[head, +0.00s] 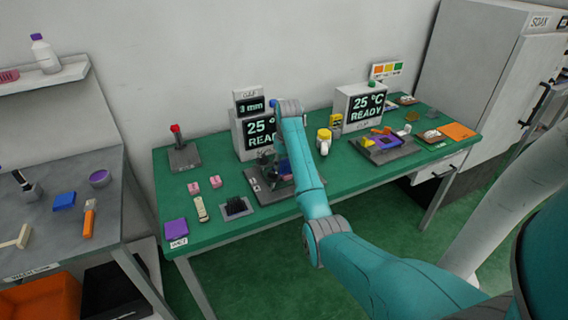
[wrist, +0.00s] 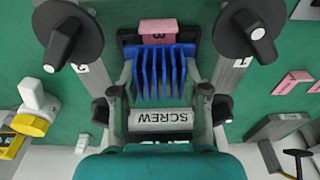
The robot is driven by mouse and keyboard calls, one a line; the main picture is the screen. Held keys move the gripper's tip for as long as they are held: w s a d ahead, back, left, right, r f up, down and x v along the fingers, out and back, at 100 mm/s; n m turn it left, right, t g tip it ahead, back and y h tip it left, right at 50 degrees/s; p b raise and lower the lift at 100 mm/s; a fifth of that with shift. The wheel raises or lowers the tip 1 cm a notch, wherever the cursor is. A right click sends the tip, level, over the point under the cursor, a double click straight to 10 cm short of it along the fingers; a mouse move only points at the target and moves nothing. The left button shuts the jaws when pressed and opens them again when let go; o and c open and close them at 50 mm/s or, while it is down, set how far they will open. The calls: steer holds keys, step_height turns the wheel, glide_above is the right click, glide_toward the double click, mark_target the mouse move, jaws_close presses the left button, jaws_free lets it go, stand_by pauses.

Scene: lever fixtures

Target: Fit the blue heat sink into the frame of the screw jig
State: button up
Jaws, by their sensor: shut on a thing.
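The blue heat sink (wrist: 163,75), with upright fins, is between the two fingers of my gripper (wrist: 160,82) in the wrist view. My gripper is shut on it. The screw jig (wrist: 160,121) carries a SCREW label and has a dark frame (wrist: 124,38) beyond the heat sink. The heat sink overlaps this frame in the picture; I cannot tell whether it is seated or above it. In the head view my gripper (head: 270,163) is over the jig's grey base (head: 262,190), and a bit of blue shows beside it.
Two black knobs on grey arms, left (wrist: 70,38) and right (wrist: 248,35), flank the frame. A pink block (wrist: 158,31) stands at its far side. A display box (head: 250,135) is close behind my gripper.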

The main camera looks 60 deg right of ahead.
steer(key=shift+f, duration=0.85)
stand_by(0.9)
steer(key=o, duration=1.2)
steer(key=shift+c, duration=0.2)
